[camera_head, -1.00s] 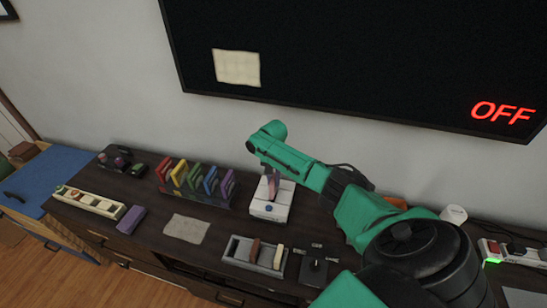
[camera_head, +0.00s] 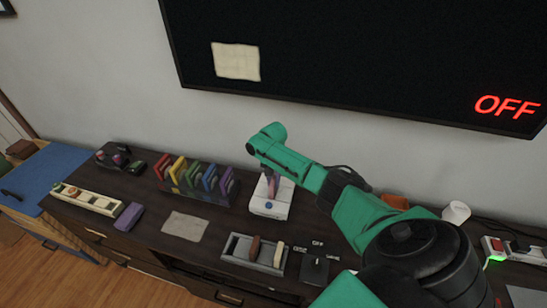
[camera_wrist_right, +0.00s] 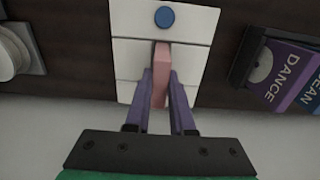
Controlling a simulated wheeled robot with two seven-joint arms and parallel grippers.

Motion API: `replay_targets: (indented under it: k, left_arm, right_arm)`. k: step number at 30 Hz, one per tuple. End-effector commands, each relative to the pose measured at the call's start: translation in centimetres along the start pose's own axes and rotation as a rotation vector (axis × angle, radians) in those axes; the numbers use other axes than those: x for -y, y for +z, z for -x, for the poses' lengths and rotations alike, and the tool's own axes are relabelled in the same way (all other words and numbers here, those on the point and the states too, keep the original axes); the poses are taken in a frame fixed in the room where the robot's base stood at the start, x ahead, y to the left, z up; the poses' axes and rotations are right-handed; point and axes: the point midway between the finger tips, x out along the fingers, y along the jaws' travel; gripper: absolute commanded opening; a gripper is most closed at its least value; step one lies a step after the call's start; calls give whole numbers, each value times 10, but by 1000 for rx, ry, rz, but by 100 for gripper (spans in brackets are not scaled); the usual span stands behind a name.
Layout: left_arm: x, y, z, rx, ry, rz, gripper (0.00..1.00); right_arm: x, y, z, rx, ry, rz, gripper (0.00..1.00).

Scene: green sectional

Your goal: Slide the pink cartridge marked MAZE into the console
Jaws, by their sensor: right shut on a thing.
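The white console (camera_head: 268,208) with a round blue button stands on the dark cabinet top; it also shows in the right wrist view (camera_wrist_right: 190,22). My right gripper (camera_head: 271,182) is over the console, pointing down. In the right wrist view its two purple fingers (camera_wrist_right: 160,88) are shut on the pink cartridge (camera_wrist_right: 161,62). The cartridge stands edge-on over the middle of the console, in line with the blue button. I cannot tell how deep its lower end sits, and its label is hidden. My left gripper is not in view.
A rack of coloured cartridges (camera_head: 197,182) stands left of the console. A grey tray (camera_head: 236,247) and a black switch box (camera_head: 314,268) lie in front. A cloth (camera_head: 185,226) and purple block (camera_head: 129,216) lie to the left. The wall screen (camera_head: 350,60) reads OFF.

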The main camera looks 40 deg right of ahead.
Motion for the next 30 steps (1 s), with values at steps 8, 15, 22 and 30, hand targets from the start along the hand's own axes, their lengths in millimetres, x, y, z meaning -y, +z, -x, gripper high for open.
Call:
replay_targets:
  k: [8, 15, 22, 30]
  left_arm:
    - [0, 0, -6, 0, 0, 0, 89]
    - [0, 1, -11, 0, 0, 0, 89]
    - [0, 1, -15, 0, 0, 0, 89]
    - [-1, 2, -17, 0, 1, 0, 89]
  right_arm:
    - [0, 0, -8, 0, 0, 0, 0]
    - [0, 0, -14, -1, 0, -1, 0]
    - [0, 0, -20, -1, 0, -1, 0]
    - [0, 0, -22, -1, 0, -1, 56]
